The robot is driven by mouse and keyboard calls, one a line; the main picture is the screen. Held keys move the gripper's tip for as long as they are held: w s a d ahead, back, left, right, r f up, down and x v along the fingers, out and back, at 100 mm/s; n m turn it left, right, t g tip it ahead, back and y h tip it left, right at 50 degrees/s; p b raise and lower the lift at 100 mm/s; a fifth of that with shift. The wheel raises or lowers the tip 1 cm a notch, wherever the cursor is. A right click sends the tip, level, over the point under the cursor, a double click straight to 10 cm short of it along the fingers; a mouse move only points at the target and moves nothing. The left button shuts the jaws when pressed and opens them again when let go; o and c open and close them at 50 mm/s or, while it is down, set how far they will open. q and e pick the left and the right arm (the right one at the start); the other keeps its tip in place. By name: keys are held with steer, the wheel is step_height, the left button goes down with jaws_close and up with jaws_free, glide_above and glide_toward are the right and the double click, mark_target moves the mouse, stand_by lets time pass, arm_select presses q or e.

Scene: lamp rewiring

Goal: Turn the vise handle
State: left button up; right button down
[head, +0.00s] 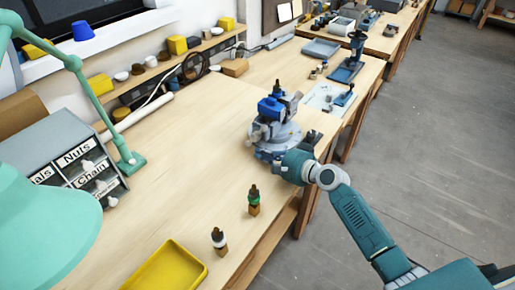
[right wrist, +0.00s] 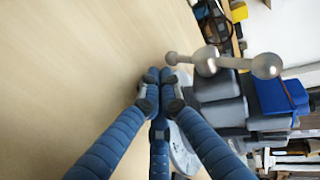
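The grey vise (head: 283,133) with blue parts stands near the right edge of the long wooden bench in the head view. Its handle, a metal bar with ball ends (right wrist: 238,63), shows in the right wrist view in front of the grey and blue vise body (right wrist: 218,100). My right gripper (head: 272,156) is low beside the vise's near side, its fingers partly hidden. In the right wrist view its blue fingers (right wrist: 160,76) come together at the tips, with nothing seen between them. The tips appear just short of the handle's left ball. My left gripper is not in view.
Two small dropper bottles (head: 254,202) (head: 218,241) and a yellow tray (head: 167,268) stand on the near bench. A green lamp (head: 45,225) and a labelled drawer cabinet (head: 75,160) are at left. The bench middle is clear.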

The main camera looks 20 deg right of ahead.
mark_target(248, 143)
steer(key=shift+w+a, duration=0.25)
steer(key=shift+w, duration=0.25)
steer(key=shift+w+a, duration=0.25)
steer(key=shift+w, duration=0.2)
steer(key=shift+w+a+f+b, duration=0.1)
steer(key=shift+w+a+b, duration=0.25)
steer(key=shift+w+a, duration=0.15)
stand_by(0.5)
steer(key=shift+w+a, duration=0.15)
steer(key=shift+a, duration=0.05)
steer(key=shift+w+a, duration=0.4)
steer(key=shift+w, duration=0.3)
steer(key=shift+w+r, duration=0.15)
steer(key=shift+r, duration=0.15)
steer(key=shift+w+r, duration=0.1)
steer(key=shift+r, duration=0.2)
stand_by(2.4)
